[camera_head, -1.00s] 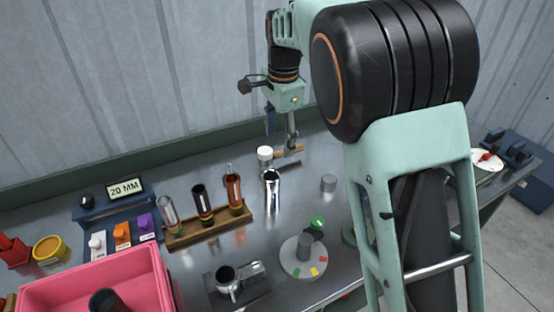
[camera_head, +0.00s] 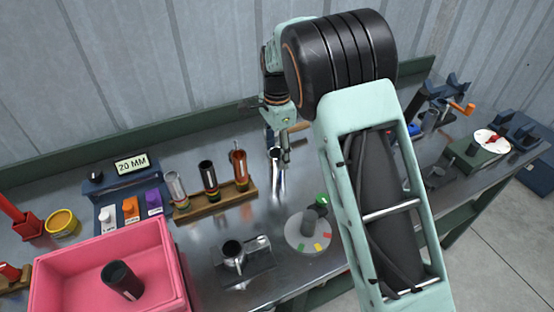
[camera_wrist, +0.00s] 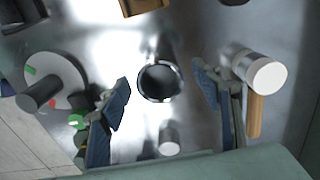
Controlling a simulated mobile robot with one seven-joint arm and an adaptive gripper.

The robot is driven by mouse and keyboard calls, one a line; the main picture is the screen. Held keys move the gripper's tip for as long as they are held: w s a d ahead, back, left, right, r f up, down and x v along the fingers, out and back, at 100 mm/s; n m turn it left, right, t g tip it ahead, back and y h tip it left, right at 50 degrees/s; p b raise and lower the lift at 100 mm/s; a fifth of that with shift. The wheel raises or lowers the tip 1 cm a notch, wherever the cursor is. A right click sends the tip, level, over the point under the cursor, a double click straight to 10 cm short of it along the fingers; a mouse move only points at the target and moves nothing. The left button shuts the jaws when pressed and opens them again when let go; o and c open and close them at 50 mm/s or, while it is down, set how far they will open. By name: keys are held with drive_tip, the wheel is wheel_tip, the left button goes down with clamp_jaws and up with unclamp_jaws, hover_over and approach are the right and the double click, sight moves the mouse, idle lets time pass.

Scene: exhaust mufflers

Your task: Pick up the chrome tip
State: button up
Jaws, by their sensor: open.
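The chrome tip (camera_head: 275,176) is a shiny upright tube standing on the metal bench in the head view. In the wrist view its open round end (camera_wrist: 159,82) faces the camera, with a bright rim and a dark inside. My gripper (camera_wrist: 160,80) is open, with one blue-padded finger on each side of the tip and a visible gap to both. In the head view my gripper (camera_head: 280,152) is down at the tip's upper end, and the fingers are partly hard to make out there.
A white-topped cylinder (camera_wrist: 266,77) and a wooden handle (camera_wrist: 254,116) lie close outside the right finger. A small grey cylinder (camera_wrist: 169,139) stands near the tip. A wooden rack (camera_head: 216,202) with three tubes, a round dial (camera_head: 306,238) and a pink bin (camera_head: 60,270) are nearby.

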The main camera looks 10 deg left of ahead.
drive_tip(key=shift+f, duration=0.85)
drive_tip(key=shift+c, duration=0.3)
drive_tip(key=c, duration=1.1)
drive_tip(key=shift+r, duration=0.15)
